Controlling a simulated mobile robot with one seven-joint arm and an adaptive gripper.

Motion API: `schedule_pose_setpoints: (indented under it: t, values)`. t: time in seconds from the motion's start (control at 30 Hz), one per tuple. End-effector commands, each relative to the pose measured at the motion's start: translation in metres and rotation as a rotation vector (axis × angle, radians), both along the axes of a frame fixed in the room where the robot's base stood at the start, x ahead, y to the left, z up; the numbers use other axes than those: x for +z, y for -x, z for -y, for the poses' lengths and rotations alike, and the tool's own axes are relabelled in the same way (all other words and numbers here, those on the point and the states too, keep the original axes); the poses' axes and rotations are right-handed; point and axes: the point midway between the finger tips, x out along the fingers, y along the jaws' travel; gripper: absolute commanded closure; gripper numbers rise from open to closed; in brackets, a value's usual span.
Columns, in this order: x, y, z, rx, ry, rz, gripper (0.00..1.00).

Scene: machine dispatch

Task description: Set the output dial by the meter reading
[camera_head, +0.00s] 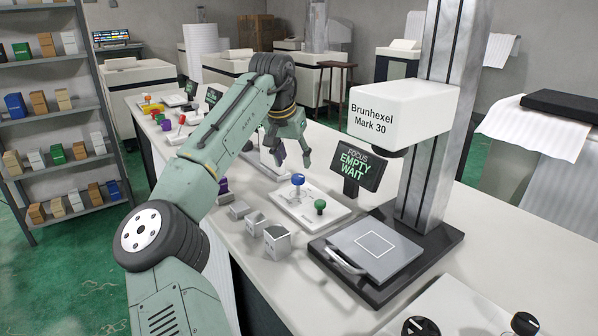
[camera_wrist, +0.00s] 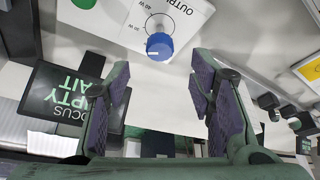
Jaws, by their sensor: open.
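The output dial is a blue knob (camera_wrist: 159,46) on a white panel (camera_wrist: 190,14) lettered "OUTPUT", with "40 W" among its watt marks, upside down in the wrist view. In the head view a blue knob (camera_head: 298,180) stands on a white panel (camera_head: 318,215) beside a green knob (camera_head: 320,206). My gripper (camera_head: 293,160) is above and behind that panel, pointing down, open and empty. In the wrist view its fingers (camera_wrist: 162,95) are spread apart, with the blue knob beyond them. A dark screen (camera_head: 357,168) reads "FOCUS EMPTY WAIT". I cannot make out a meter reading.
A "Brunhexel Mark 30" machine head (camera_head: 403,108) overhangs a grey plate (camera_head: 350,246) with a handle. Small grey boxes (camera_head: 277,242) stand at the bench's near edge. Bare bench (camera_head: 490,240) lies right of the column. A shelf (camera_head: 60,115) stands left. More knobbed panels are farther back.

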Motion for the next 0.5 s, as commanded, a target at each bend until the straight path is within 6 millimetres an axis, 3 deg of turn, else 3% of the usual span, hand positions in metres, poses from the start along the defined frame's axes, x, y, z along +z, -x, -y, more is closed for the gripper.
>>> schedule_pose_setpoints:
  t: [0.2,0.5]
  values:
    - [-0.037,-0.014,0.006,0.001,0.001,-0.001,0.51]
    - [-0.059,-0.022,0.010,0.000,0.002,0.001,0.51]
